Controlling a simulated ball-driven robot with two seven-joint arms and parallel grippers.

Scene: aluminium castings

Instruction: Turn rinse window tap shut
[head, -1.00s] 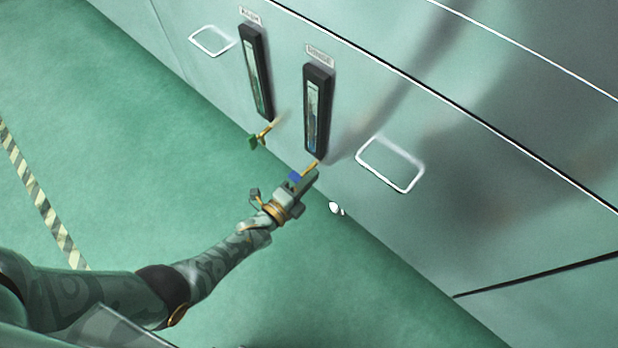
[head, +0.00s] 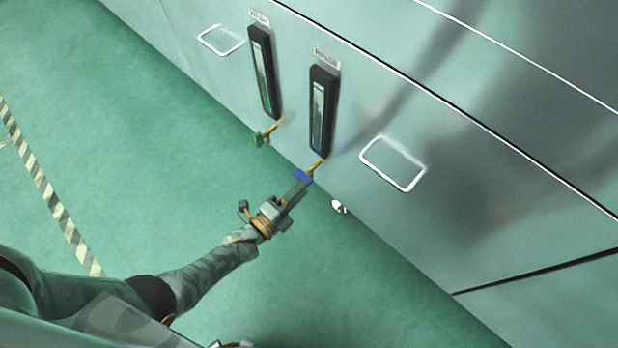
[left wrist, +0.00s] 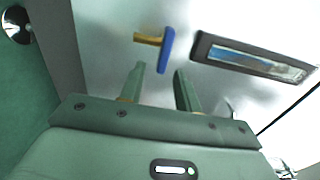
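The rinse window tap has a blue handle (head: 303,177) on a brass stem (head: 315,165), below the right-hand window (head: 322,112). The label above that window seems to read rinse. In the left wrist view the blue handle (left wrist: 166,50) is a bar across the end of its brass stem (left wrist: 147,39). My left gripper (head: 297,191) is just below and left of the handle. In the left wrist view its two fingers (left wrist: 158,70) are apart with nothing between them, and the handle shows beyond the tips. My right gripper is not clearly seen.
A second tap with a green handle (head: 262,138) sits below the left-hand window (head: 264,72). White-outlined panels (head: 392,163) are on the metal wall. A small white round object (head: 338,206) is near the wall's foot. The green floor on the left is clear, with a striped line (head: 50,190).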

